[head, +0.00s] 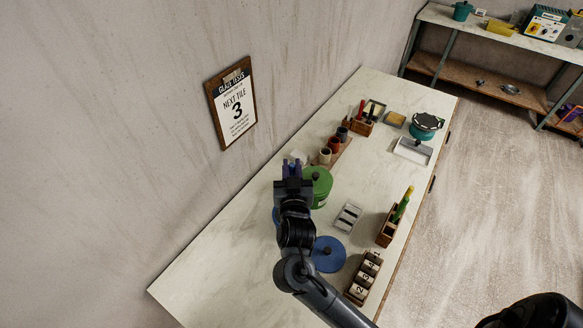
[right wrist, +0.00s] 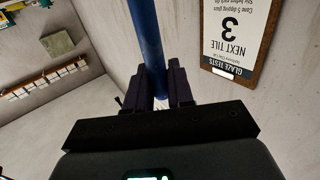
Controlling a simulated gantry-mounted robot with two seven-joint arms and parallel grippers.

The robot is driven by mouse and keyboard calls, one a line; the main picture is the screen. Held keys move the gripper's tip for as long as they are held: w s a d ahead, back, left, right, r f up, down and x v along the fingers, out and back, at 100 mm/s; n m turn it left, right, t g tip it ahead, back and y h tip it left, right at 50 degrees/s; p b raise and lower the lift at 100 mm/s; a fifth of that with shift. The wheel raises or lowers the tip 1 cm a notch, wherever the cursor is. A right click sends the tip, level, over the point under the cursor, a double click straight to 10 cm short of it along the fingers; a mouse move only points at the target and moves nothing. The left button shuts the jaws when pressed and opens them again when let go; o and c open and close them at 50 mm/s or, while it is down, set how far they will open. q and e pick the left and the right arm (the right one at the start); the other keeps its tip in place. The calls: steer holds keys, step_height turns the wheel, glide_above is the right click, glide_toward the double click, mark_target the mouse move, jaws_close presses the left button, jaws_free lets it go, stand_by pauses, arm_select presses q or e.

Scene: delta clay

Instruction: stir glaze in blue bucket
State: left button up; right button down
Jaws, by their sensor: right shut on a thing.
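My right gripper (head: 292,165) is over the white worktable, in front of the wall, with its arm coming in from the lower right. In the right wrist view its two dark fingers (right wrist: 161,85) are shut on a blue rod (right wrist: 149,40), which runs up out of the picture. The rod's ends are out of that view. A sliver of the blue bucket (head: 276,216) shows left of my arm; the arm hides most of it, so its contents cannot be seen. A round blue lid (head: 328,254) lies on the table to the right. My left gripper is not in view.
A green lidded bucket (head: 319,183) stands right beside my gripper. A sign (head: 233,105) hangs on the wall. The table's near left part is clear.

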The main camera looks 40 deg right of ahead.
step_height(320, 180, down, 2)
steer(key=shift+f+b, duration=0.2)
steer(key=shift+b, duration=0.95)
steer(key=shift+f+b, duration=1.85)
steer(key=shift+f, duration=1.75)
steer(key=shift+f+b, duration=0.45)
steer(key=shift+f, duration=0.55)
steer(key=shift+a, duration=0.1)
